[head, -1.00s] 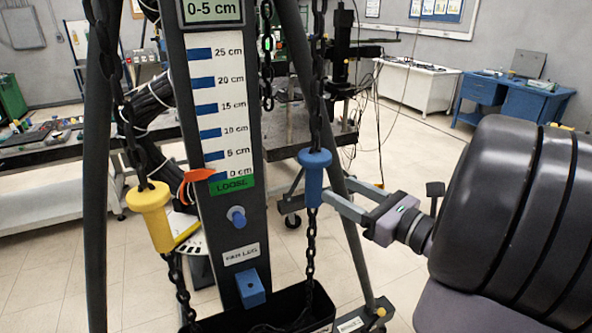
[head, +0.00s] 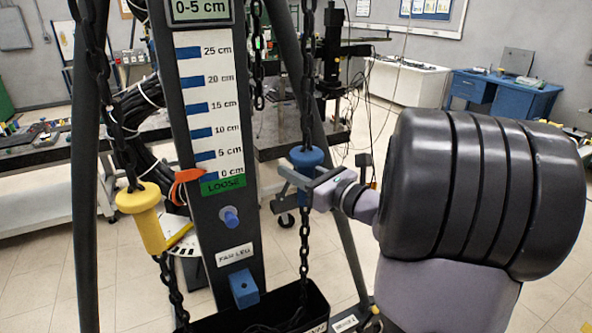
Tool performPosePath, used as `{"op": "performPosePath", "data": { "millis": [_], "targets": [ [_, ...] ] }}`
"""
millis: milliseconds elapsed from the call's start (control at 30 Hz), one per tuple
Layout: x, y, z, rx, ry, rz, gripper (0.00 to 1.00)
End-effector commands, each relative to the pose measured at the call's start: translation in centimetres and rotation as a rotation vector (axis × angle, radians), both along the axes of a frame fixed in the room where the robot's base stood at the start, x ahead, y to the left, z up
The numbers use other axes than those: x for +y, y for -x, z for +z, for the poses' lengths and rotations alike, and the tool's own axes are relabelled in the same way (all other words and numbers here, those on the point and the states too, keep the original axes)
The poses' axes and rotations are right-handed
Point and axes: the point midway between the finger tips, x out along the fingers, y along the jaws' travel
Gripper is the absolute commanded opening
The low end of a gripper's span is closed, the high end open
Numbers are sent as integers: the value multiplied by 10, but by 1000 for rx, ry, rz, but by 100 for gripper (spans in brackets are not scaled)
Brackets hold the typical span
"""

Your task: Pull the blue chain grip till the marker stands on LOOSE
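The blue chain grip (head: 308,158) hangs on the right-hand chain, its wide top above my gripper. My gripper (head: 298,178) reaches in from the right at the grip's shaft. One finger crosses in front of the shaft; the other is mostly hidden behind it. The fingers look spread around the shaft, and contact cannot be made out. The orange marker (head: 184,182) stands at about the 0 cm line on the white scale (head: 216,110). The green LOOSE field (head: 222,186) lies just below that line.
A yellow grip (head: 145,215) hangs on the left chain. A blue knob (head: 229,217) and a blue block (head: 243,288) stick out of the post. A dark bin (head: 315,300) sits below the blue grip's chain. Dark stand legs (head: 85,200) flank the post.

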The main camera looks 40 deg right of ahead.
Motion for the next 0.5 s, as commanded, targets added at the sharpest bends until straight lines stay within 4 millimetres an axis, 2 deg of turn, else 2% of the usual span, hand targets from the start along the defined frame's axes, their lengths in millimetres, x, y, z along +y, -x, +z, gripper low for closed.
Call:
{"op": "performPosePath", "data": {
  "millis": [33,100,133,500],
  "targets": [
    [0,0,0,0,0,0,17],
    [0,0,0,0,0,0,4],
    [0,0,0,0,0,0,0],
    [0,0,0,0,0,0,0]
  ]
}}
